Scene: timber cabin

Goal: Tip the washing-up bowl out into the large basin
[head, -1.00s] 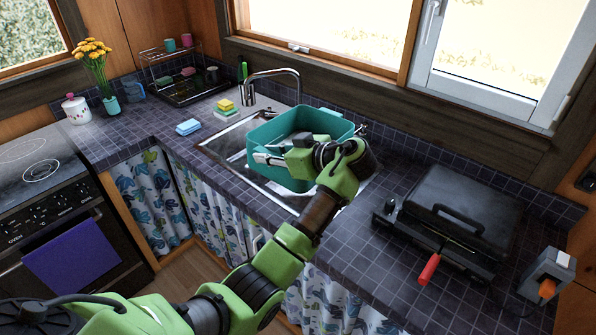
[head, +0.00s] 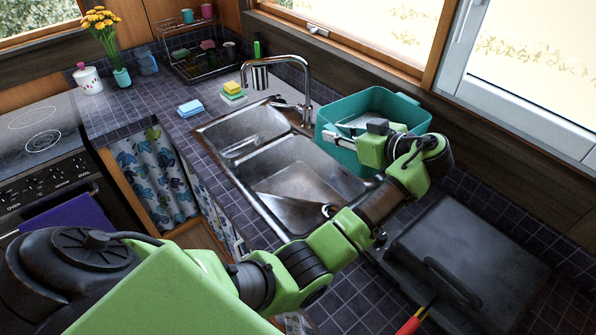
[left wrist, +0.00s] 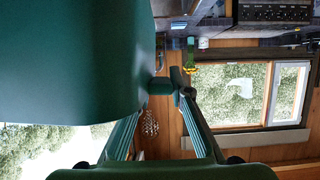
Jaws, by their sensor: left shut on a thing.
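The washing-up bowl (head: 405,106) is a teal, roughly rectangular tub at the right end of the sink in the head view, looking about upright. Something pale shows inside it, but I cannot tell what. My left gripper (head: 330,135) is shut on the bowl's near left side; its arm hides part of the bowl. In the left wrist view the bowl (left wrist: 75,65) fills the upper left beside the gripper's fingertips (left wrist: 172,90). The large basin (head: 310,180) is bare steel in front and left of the bowl, with no bowl in it. My right gripper is out of view.
A smaller basin (head: 235,128) lies left of the large one. The tap (head: 300,75) arches behind them. Sponges (head: 233,92) and a blue cloth (head: 190,108) lie at the left. A black grill (head: 470,255) with a red-handled tool (head: 410,325) takes up the right counter.

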